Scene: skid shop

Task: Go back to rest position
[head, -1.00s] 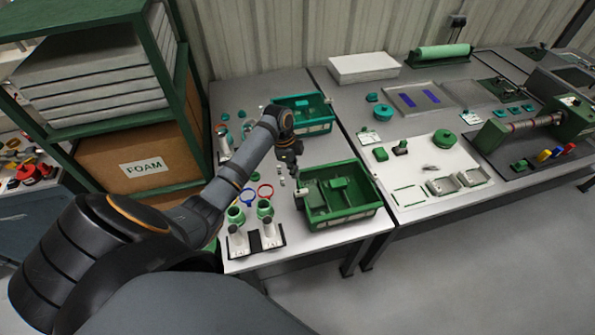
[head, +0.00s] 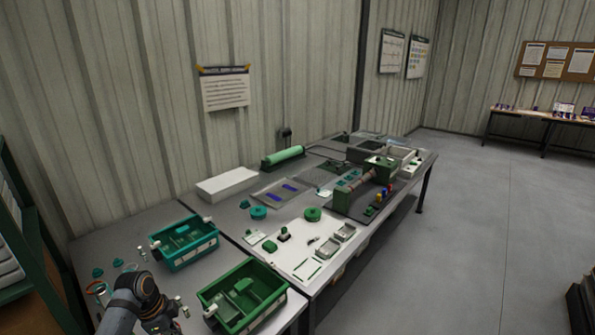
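My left arm enters at the lower left of the head view, over the near workbench (head: 135,229). Its wrist is beside a green bin (head: 268,307), and the fingers of my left gripper (head: 178,316) are too small and dark to read. A teal bin (head: 206,255) stands just behind the green one. My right gripper is outside the view.
A white mat (head: 287,266) with green parts and small trays lies on the adjoining bench. A green machine (head: 352,203) stands beyond it, with a green roll (head: 283,156) near the wall. A dark shelf (head: 22,225) stands at far left. Open floor (head: 480,230) lies to the right.

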